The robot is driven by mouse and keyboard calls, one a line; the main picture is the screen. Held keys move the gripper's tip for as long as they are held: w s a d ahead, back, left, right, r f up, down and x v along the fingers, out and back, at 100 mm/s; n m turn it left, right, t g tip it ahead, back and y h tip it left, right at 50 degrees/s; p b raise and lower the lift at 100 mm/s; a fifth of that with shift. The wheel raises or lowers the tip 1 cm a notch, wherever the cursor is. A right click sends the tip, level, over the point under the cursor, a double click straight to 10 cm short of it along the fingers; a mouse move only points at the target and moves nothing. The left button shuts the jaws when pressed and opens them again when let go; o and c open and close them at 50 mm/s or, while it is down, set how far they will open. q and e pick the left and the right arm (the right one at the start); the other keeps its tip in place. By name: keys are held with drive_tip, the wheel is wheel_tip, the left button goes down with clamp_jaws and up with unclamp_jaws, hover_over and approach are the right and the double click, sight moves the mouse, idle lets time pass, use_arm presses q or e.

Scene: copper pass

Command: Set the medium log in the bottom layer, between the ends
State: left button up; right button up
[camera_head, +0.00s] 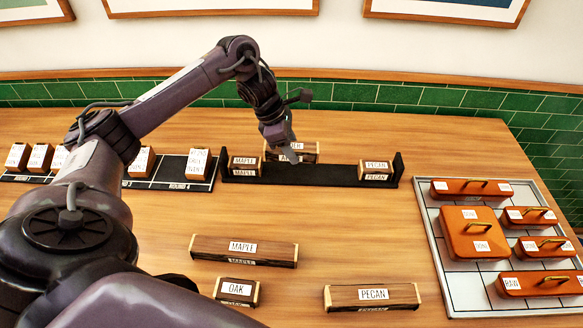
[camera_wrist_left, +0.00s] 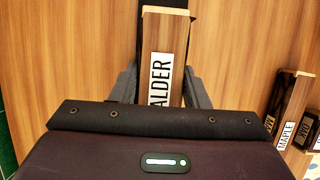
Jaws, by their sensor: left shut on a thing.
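My left gripper (camera_head: 283,143) is shut on the medium log, labelled ALDER (camera_head: 308,153), brown with pale ends. In the wrist view the ALDER log (camera_wrist_left: 160,45) lies between the two fingers, lined up with the black strip behind it. In the head view the log appears over the black rack (camera_head: 320,177), between its two end logs. Whether it touches the rack cannot be told. A short MAPLE log (camera_head: 245,171) sits at the rack's left end and a short PECAN log (camera_head: 376,165) at its right. My right gripper is not in view.
On the table in front lie a long MAPLE log (camera_head: 270,249), a short OAK log (camera_head: 236,290) and a PECAN log (camera_head: 390,297). A tray (camera_head: 450,285) with orange lidded boxes is at right. Labelled blocks (camera_head: 142,158) stand on a black board at left.

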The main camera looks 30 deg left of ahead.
sight(291, 172)
use_arm(q)
drive_tip(key=shift+f, duration=0.7)
wheel_tip(291, 172, down, 4)
drive_tip(key=shift+f+p, duration=0.1)
drive_tip(key=shift+p, duration=0.65)
drive_tip(key=shift+f, duration=0.25)
drive_tip(key=o, duration=1.1)
drive_tip(key=shift+c, duration=0.2)
